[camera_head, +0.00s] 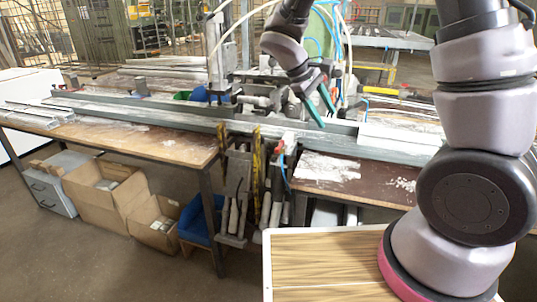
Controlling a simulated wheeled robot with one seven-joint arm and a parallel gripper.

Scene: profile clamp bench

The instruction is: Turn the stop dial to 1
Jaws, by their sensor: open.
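My gripper (325,112) is above the middle of the workbench (165,143), close to the clamp machinery. Its two teal fingers point down and to the right, apart, with nothing visible between them. A long grey metal profile rail (390,150) runs along the bench behind and below the fingertips. I cannot make out the stop dial or its numbers. The parts around my gripper are small and crowded, and my wrist hides some of them. I cannot tell whether the fingers touch anything.
An upright metal machine column (215,55) and loose hoses stand close to the left of my gripper. Yellow levels (256,155) hang at the bench front. Cardboard boxes (105,190) and a blue bin (200,218) stand below. A white sheet (327,167) lies on the right bench part.

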